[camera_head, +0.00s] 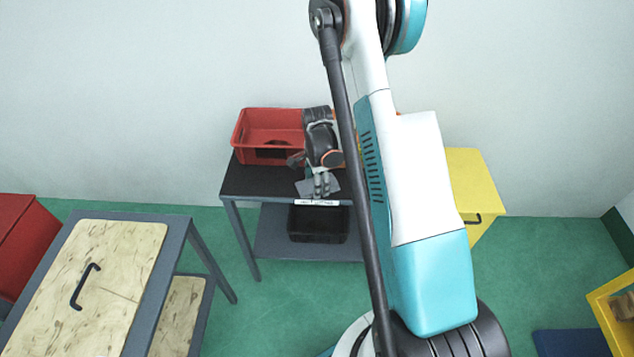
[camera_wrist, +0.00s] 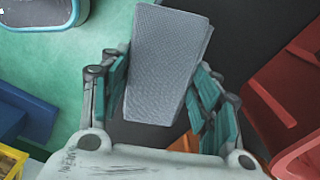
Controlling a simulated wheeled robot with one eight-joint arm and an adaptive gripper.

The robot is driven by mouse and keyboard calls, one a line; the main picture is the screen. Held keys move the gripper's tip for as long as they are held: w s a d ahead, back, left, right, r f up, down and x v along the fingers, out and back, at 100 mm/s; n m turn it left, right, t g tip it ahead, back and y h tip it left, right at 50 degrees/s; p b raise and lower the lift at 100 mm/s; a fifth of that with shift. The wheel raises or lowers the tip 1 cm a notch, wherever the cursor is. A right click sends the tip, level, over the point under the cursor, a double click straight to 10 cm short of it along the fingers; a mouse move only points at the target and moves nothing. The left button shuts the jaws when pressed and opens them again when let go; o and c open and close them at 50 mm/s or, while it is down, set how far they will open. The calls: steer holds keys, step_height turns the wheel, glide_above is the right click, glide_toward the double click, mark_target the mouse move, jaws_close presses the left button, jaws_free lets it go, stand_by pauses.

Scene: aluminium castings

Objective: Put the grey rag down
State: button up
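The grey rag (camera_head: 304,187) lies flat on the dark top of the table (camera_head: 240,182), close to its front edge. In the wrist view the folded rag (camera_wrist: 165,65) shows between my two fingers, with one corner near the table edge. My gripper (camera_head: 321,188) points down just over the rag. In the wrist view my gripper (camera_wrist: 160,85) has its teal finger pads spread apart, one on each side of the rag, with a gap visible on the right. Whether the fingertips touch the rag is unclear.
A red crate (camera_head: 242,132) stands on the table behind my gripper, and a black bin (camera_head: 318,224) sits on the shelf below. A yellow cabinet (camera_head: 480,180) is to the right. A wood-topped bench (camera_head: 125,260) stands at the front left. Green floor lies between them.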

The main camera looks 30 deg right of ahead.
steer(key=o, duration=0.3)
step_height(320, 180, up, 12)
steer(key=p, duration=0.4)
steer(key=shift+r, duration=0.2)
stand_by(0.5)
